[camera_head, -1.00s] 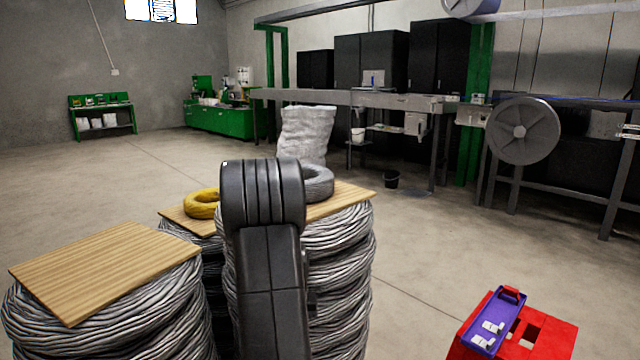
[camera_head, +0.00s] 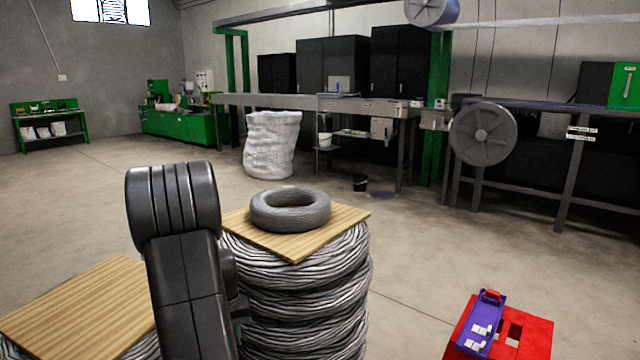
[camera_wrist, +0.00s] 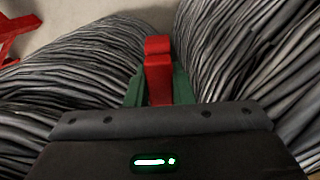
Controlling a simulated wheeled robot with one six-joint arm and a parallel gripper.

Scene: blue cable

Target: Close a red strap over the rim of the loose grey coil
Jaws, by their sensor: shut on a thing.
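The loose grey coil (camera_head: 290,211) lies flat on a wooden board on top of a stack of large cable coils, right of my arm in the head view. No red strap shows on the part of its rim that I can see. In the wrist view my gripper (camera_wrist: 158,90) is shut on a red strap (camera_wrist: 158,60), which stands up between the green fingers. The gripper is hidden in the head view behind my arm. The wrist view shows big dark cable coils on both sides of the gripper; the loose coil cannot be made out there.
The wooden board (camera_head: 340,218) rests on the stacked cable coils (camera_head: 310,290). Another board (camera_head: 75,310) lies at the lower left. A red stool (camera_head: 530,335) with a purple tray (camera_head: 480,320) stands at the lower right. Open floor (camera_head: 420,250) lies to the right.

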